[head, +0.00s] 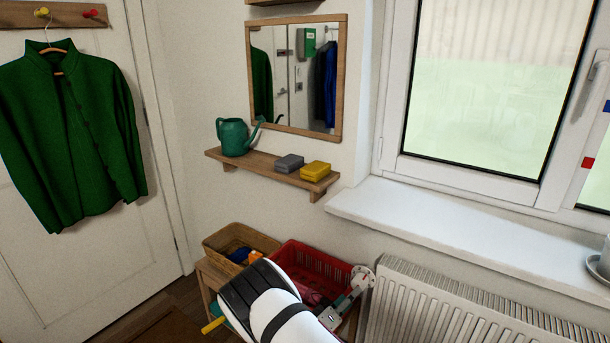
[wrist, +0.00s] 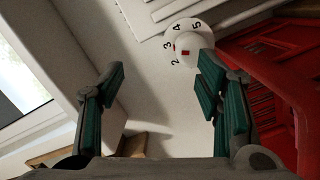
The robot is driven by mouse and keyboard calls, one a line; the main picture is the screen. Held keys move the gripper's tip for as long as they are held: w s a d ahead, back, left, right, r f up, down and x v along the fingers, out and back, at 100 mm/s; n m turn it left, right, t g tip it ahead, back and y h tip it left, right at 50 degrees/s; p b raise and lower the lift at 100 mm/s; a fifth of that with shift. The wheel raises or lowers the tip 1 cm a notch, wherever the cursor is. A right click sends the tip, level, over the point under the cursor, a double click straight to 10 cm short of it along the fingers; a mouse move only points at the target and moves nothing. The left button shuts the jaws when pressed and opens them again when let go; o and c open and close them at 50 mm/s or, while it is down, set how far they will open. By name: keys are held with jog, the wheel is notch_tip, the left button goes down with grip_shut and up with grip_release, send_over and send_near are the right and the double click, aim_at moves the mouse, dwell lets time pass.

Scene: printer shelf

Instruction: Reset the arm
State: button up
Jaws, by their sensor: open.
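My gripper (wrist: 160,64) is open and empty in the wrist view, with its two teal-padded fingers apart. Beyond the fingertips is the round white radiator knob (wrist: 187,43) with numbers and a red mark; it is apart from the fingers. In the head view my white and black arm (head: 262,298) reaches in from the bottom, over the front of the red crate (head: 312,266). The radiator knob also shows there (head: 362,277), just right of the crate.
The red crate (wrist: 262,62) is close on the right in the wrist view. A wicker basket (head: 222,239) is left of it. A white radiator (head: 440,305) stands below the windowsill (head: 450,235). A wall shelf (head: 262,170) holds a watering can (head: 233,138), a grey block (head: 289,163) and a yellow block (head: 315,171).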

jog(key=s+d+r+m+g+p, duration=0.15)
jog(key=s+d+r+g, duration=0.3)
jog(key=r, duration=0.55)
jog(key=s+d+r+m+g+y+p, duration=0.1)
jog(key=s+d+r+m+g, duration=0.25)
jog(key=s+r, duration=0.45)
jog(key=s+d+r+m+g+p, duration=0.1)
jog(key=s+d+r+m+g, duration=0.25)
jog(key=r, duration=0.95)
jog(key=s+a+r+n+t+y+p, duration=0.1)
jog(key=s+r+y, duration=0.4)
jog(key=s, duration=0.8)
jog(key=s+a+r+n+t+y+p, duration=0.1)
jog(key=s+a+r+y, duration=0.4)
jog(key=s+r, duration=0.6)
jog(key=s+n+y+p, duration=0.1)
jog(key=s+n, duration=0.1)
jog(key=s, duration=0.1)
jog(key=shift+s+t, duration=0.3)
jog(key=shift+t, duration=0.05)
jog(key=shift+n, duration=0.25)
